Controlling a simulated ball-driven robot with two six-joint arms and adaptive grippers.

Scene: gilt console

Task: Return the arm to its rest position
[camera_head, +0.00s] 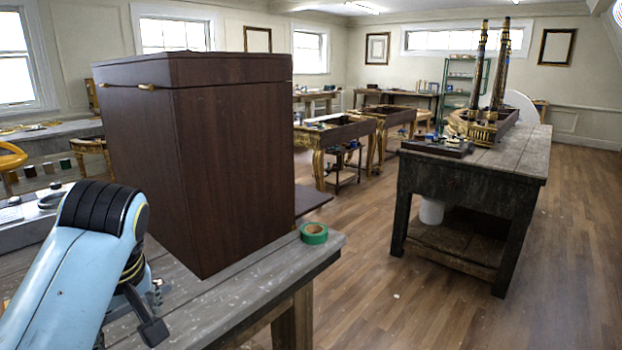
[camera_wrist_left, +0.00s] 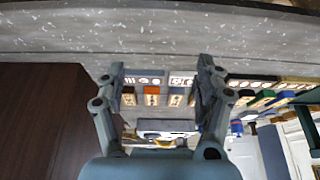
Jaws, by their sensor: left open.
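My left arm (camera_head: 85,260) is light blue with a black ribbed joint and comes in from the lower left of the head view. My left gripper (camera_head: 148,318) is partly hidden below the arm, over the grey workbench (camera_head: 240,300). In the left wrist view my left gripper (camera_wrist_left: 160,82) has its two fingers spread wide apart, with nothing between them. A tall dark brown wooden cabinet (camera_head: 235,160) stands on the workbench, to the right of the arm in the head view. My right gripper is not in view.
A green tape roll (camera_head: 314,233) lies at the workbench's right corner. A dark wooden table (camera_head: 475,185) with gilt pieces stands across the open wooden floor (camera_head: 400,310). Several small coloured blocks (camera_wrist_left: 152,97) show beyond the fingers in the left wrist view.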

